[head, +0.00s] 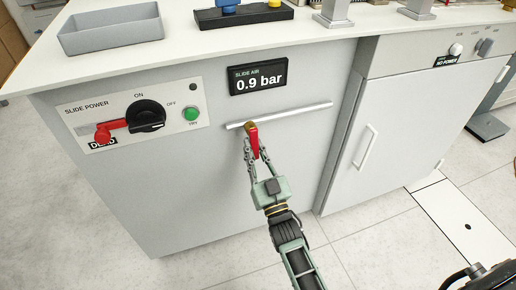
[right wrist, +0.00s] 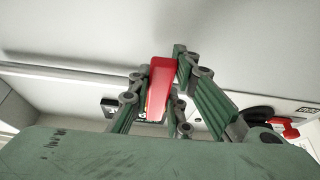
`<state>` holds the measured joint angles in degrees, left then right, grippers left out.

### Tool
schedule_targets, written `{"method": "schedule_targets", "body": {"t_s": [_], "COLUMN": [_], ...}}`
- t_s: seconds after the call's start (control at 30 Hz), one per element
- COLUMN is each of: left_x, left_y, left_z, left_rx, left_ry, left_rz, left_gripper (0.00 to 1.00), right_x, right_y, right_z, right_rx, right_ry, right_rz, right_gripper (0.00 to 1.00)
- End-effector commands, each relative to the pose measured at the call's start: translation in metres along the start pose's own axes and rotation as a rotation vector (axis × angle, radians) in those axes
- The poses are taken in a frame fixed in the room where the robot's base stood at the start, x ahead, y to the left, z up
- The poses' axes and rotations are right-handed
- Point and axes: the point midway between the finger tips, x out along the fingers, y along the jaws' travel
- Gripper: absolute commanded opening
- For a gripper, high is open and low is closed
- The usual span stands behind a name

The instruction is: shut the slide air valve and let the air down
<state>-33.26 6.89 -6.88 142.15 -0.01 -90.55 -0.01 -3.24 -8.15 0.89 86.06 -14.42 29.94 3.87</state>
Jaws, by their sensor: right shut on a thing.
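The slide air valve (head: 250,127) has a brass body at the left part of a silver pipe (head: 290,114) on the bench front. Its red lever (head: 255,146) points down, across the pipe, and also shows in the right wrist view (right wrist: 160,85). My right gripper (head: 256,152) is around the red lever, with its fingers on either side, shut on it. The slide air display (head: 258,78) above the pipe reads 0.9 bar. My left gripper is not in view.
Left of the valve is the slide power panel (head: 75,122) with a black knob (head: 147,114), a red part (head: 108,131) and a green button (head: 190,114). A grey tray (head: 110,35) stands on the bench top. A cabinet door with a handle (head: 364,146) is at right.

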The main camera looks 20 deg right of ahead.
Motion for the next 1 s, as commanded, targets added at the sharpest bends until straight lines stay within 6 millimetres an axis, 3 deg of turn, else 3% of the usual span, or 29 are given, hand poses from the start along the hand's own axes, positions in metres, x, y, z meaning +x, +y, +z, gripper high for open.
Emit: {"method": "schedule_targets", "body": {"t_s": [0.67, 0.7, 0.9, 1.0], "left_x": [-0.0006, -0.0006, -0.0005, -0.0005], "left_y": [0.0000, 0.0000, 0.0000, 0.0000], "left_z": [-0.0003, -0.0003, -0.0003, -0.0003], "left_rx": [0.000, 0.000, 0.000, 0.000], "left_ry": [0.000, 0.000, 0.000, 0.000], "left_rz": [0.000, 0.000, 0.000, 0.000], "left_gripper": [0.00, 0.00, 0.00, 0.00], "right_x": [-0.0008, -0.0008, -0.0005, -0.0003], "right_y": [-0.0038, -0.0038, -0.0039, -0.0039], "right_z": [0.0009, 0.0009, 0.0005, 0.0003], "right_rx": [0.064, 0.064, 0.061, 0.059], "right_ry": [-0.002, -0.002, -0.001, -0.001], "right_rz": [0.026, 0.026, 0.025, 0.024], "right_gripper": [0.00, 0.19, 0.37, 0.38]}}
